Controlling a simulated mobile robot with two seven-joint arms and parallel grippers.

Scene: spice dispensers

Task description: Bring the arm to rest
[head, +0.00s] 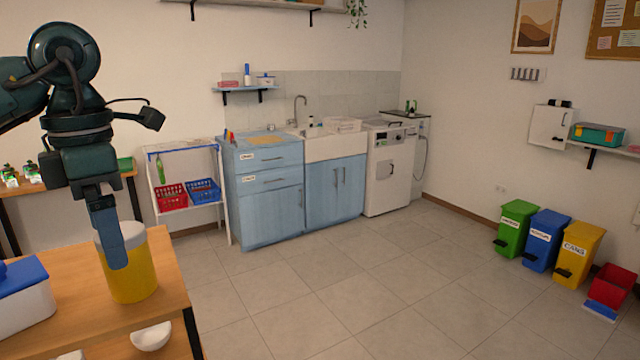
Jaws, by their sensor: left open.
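My left arm comes in from the upper left and bends down over the wooden table. My left gripper (112,250) hangs with its fingers pointing down and is open. It is seen edge-on, in front of a yellow canister with a grey top (140,268), and covers part of its left side. I cannot tell whether it touches the canister. Nothing shows held in it. My right gripper is not in view.
The wooden table (165,290) also bears a white box with a blue lid (22,300) at the left. A white bowl (151,336) sits below the tabletop. Blue cabinets (270,205) and several coloured bins (547,240) stand beyond. The tiled floor (370,270) between is clear.

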